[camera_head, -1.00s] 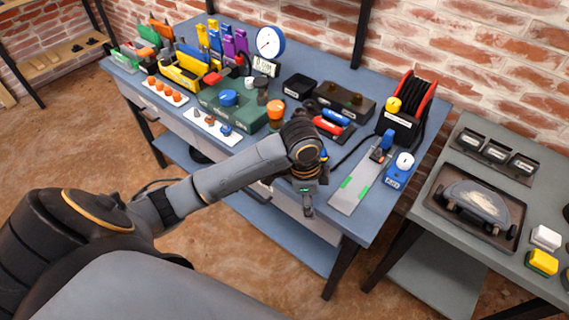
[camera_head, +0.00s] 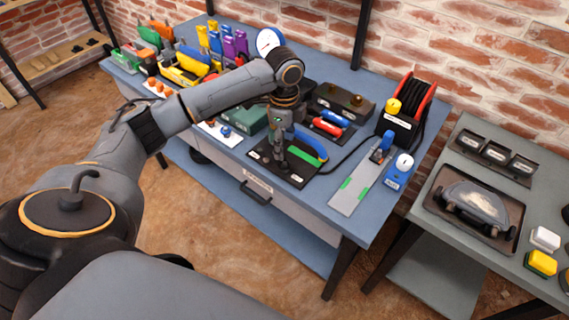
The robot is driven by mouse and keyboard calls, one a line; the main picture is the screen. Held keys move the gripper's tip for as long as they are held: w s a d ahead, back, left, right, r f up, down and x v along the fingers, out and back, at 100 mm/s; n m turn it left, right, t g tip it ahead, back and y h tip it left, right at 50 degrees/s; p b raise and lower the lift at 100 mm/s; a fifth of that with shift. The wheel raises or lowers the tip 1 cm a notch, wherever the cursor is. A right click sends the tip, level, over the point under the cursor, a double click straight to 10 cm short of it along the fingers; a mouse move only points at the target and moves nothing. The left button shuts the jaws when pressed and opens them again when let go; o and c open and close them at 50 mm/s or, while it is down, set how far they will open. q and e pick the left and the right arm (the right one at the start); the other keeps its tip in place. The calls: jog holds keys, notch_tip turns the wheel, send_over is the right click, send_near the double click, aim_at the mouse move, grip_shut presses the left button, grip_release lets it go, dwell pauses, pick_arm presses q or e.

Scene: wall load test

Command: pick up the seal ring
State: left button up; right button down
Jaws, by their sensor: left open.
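I cannot make out a seal ring for certain; it may be too small to tell or hidden by my arm. My left gripper (camera_head: 280,160) points down over a dark flat mat (camera_head: 297,176) near the front edge of the blue workbench (camera_head: 330,192). Its jaws are open, and I see nothing held in them. I cannot tell whether the fingertips touch the mat. A blue and green curved thing (camera_head: 308,146) lies on the mat just right of the gripper. My right gripper is out of view.
Right of the mat are a grey plate (camera_head: 348,193) with green marks, a blue device (camera_head: 398,172) and a black cable reel (camera_head: 411,108). A green case (camera_head: 244,119) stands to the left, partly behind my arm. A grey side table (camera_head: 455,222) stands at right.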

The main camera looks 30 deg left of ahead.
aim_at(284, 163)
pick_arm(q)
jog(key=shift+f+p, duration=0.55)
jog(key=shift+f, duration=2.8)
jog(key=c, duration=0.8)
